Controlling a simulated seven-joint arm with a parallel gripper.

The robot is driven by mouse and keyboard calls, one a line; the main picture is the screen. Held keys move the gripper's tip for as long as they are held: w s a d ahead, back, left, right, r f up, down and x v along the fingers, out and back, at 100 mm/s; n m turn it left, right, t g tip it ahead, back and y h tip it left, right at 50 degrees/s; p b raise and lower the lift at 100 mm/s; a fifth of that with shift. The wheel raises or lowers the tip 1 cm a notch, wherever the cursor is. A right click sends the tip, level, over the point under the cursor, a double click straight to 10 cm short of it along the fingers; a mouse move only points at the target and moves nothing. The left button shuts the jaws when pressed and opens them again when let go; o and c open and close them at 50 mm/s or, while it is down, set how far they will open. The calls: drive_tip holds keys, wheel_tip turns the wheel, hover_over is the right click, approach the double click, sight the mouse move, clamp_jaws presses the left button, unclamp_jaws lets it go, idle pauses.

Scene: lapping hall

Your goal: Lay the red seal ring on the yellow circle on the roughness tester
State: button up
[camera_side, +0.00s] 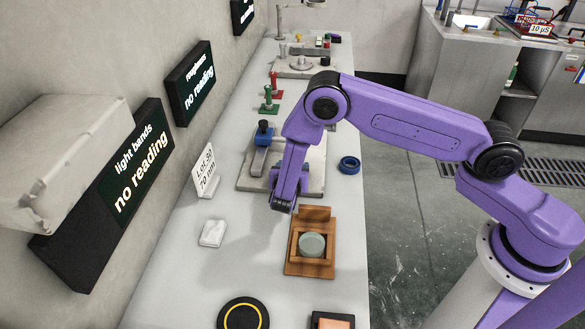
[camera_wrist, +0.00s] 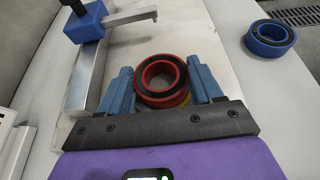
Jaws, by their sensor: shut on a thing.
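The red seal ring (camera_wrist: 162,72), with a dark inner lining, sits between the two blue fingers of my gripper (camera_wrist: 163,84) in the wrist view. The fingers are shut on its sides. A bit of the yellow circle (camera_wrist: 186,101) shows beneath the ring's near right edge. The roughness tester is a pale slab (camera_wrist: 140,50) with a metal bar and blue head (camera_wrist: 88,22) at the left. In the side view my gripper (camera_side: 275,180) is low over the tester's slab (camera_side: 314,165), and the ring is hidden. I cannot tell whether the ring touches the slab.
A blue ring (camera_wrist: 270,38) lies on the bench right of the slab. The tester's blue head (camera_side: 263,132) stands close to my gripper. A wooden holder (camera_side: 297,266) with a grey-green disc (camera_side: 311,244) and a white block (camera_side: 213,233) are nearer the camera.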

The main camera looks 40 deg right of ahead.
drive_tip(key=shift+f, duration=0.1)
drive_tip(key=o, duration=1.1)
drive_tip(key=shift+s+a+r, duration=0.15)
drive_tip(key=shift+a+r, duration=0.05)
drive_tip(key=v, duration=1.1)
drive_tip(key=shift+s+a+r, duration=0.15)
drive_tip(key=shift+s, duration=0.05)
drive_tip(key=shift+r, duration=0.1)
